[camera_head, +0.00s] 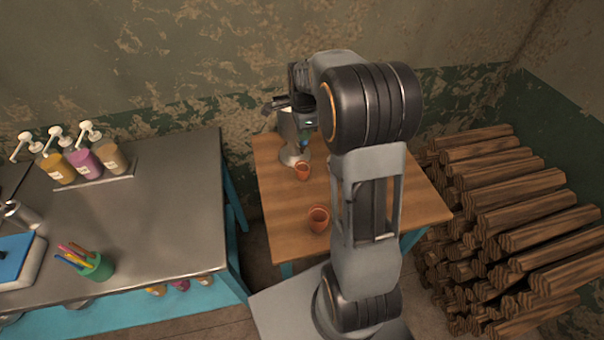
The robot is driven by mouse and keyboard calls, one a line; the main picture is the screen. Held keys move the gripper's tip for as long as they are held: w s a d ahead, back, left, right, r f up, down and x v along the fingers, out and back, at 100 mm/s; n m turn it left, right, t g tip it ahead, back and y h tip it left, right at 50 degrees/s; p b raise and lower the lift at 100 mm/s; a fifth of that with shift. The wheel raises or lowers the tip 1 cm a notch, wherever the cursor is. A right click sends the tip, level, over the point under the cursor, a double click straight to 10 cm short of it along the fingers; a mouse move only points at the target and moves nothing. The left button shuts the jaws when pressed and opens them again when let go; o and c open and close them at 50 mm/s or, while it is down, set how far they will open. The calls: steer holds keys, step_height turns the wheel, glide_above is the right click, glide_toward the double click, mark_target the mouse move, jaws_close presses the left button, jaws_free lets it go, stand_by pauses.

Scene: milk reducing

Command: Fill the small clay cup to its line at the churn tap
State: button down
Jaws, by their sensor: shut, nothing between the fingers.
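A clay cup (303,171) stands upright at the foot of the metal churn (290,148) on the wooden table (283,200). It looks like the smaller of two cups. A larger-looking clay cup (319,219) stands nearer me on the same table. My gripper (272,104) is at the top of the churn, above and apart from both cups. Its fingers are shut with nothing between them. My arm hides the right part of the table. The tap, the cup's line and any milk level are too small to tell.
A metal counter (150,225) on the left holds pump bottles (84,160) and a green cup of pens (97,267). Stacked firewood (520,210) fills the right side. A peeling wall stands close behind the table. The table's front left is clear.

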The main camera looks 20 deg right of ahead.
steer(key=shift+f+b, duration=0.55)
steer(key=shift+f, duration=0.3)
steer(key=shift+r, duration=0.1)
stand_by(2.6)
step_height(320, 180, up, 7)
steer(key=p, duration=0.5)
steer(key=shift+r+p, duration=0.1)
steer(key=shift+p, duration=0.3)
